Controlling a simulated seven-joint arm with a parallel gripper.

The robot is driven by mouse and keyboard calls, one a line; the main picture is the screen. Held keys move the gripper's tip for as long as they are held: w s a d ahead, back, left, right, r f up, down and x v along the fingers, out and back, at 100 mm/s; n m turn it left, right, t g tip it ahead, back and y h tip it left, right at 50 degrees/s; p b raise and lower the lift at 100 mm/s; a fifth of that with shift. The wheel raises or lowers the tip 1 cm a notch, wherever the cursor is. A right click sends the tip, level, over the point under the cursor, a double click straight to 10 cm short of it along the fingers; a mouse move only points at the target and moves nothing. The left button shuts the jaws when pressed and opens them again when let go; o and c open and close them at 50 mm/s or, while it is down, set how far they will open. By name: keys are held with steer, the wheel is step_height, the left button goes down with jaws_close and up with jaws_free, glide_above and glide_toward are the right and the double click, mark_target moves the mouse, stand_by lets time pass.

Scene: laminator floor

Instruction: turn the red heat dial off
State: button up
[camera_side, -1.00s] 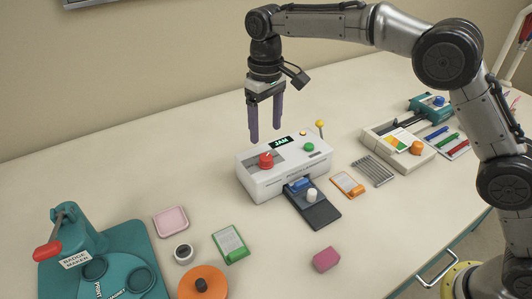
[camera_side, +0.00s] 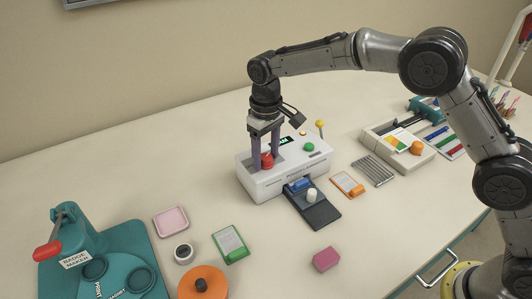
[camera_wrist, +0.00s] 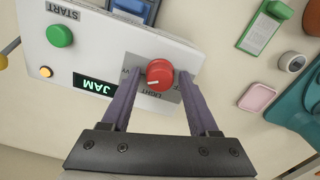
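The red heat dial (camera_wrist: 160,75) sits on a grey plate on top of the white laminator (camera_side: 255,185). Its white pointer mark shows in the wrist view. In the side view the dial (camera_side: 267,160) lies between the fingers of my gripper (camera_side: 265,162). My gripper (camera_wrist: 160,98) is open, one finger on each side of the dial, with gaps visible in the wrist view. The laminator's display (camera_wrist: 95,86) reads JAM. The plate's lettering is partly hidden by the fingers.
A green START button (camera_wrist: 60,36) and a small lit orange lamp (camera_wrist: 46,72) are on the laminator. A yellow-knobbed lever (camera_side: 320,124) stands behind it. A dark tray (camera_side: 318,212) juts from its front. The badge maker (camera_side: 85,245) stands at the left.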

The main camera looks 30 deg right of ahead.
mark_target(266, 157)
jaws_close()
steer(key=shift+r+n, duration=0.1)
steer(key=shift+n, duration=3.3)
steer(key=shift+o, duration=1.6)
jaws_free()
step_height(266, 157, up, 14)
